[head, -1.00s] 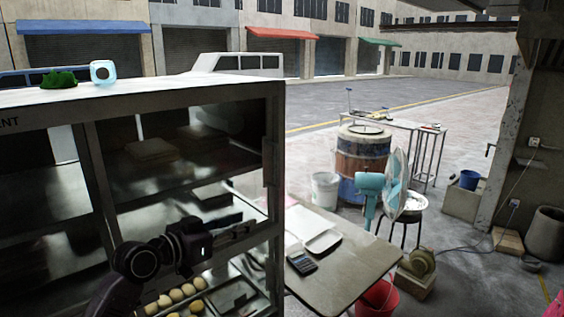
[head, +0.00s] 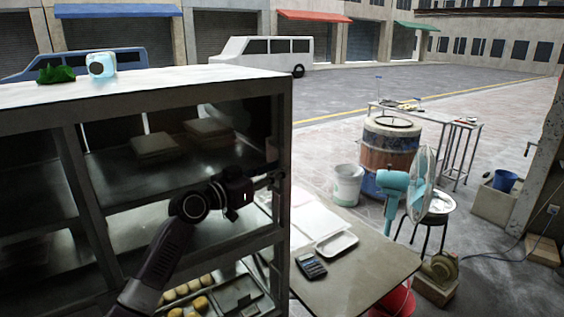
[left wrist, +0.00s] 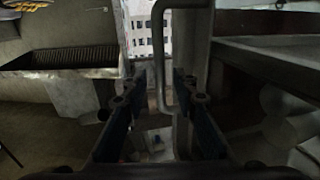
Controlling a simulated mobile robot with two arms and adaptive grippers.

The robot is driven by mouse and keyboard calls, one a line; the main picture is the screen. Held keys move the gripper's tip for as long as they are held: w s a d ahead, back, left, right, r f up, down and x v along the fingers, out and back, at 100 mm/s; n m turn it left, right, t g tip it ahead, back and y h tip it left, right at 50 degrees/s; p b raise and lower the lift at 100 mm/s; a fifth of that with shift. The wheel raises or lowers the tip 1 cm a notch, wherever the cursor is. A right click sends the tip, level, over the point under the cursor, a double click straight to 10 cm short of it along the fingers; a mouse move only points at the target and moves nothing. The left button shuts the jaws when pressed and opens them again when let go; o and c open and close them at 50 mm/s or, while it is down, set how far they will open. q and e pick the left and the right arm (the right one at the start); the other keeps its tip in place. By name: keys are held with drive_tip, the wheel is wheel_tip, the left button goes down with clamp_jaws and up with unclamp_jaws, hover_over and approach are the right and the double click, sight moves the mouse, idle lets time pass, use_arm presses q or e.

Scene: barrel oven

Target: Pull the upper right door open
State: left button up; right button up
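The cabinet's upper right door (head: 185,165) shows as a dark, glassy panel in the head view, with stacked flat items behind it. It looks closed. My left gripper (head: 268,178) is at the door's right edge, at handle height. In the left wrist view, a grey vertical bar handle (left wrist: 160,60) with a bent top stands between the two fingers of my left gripper (left wrist: 157,88). The fingers are apart, one on each side, with gaps to the bar. In the head view the handle is mostly hidden by the gripper. My right gripper is not in view.
A table (head: 365,285) with a calculator (head: 311,266) and a tray (head: 336,243) stands right of the cabinet. Beyond are a teal fan (head: 395,185), a white bucket (head: 347,184) and a barrel oven (head: 388,155). Buns (head: 180,290) lie on the lower shelf.

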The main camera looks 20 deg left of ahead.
use_arm(q)
drive_tip(key=shift+x, duration=1.05)
drive_tip(key=shift+f, duration=0.15)
drive_tip(key=shift+w, duration=0.1)
clamp_jaws()
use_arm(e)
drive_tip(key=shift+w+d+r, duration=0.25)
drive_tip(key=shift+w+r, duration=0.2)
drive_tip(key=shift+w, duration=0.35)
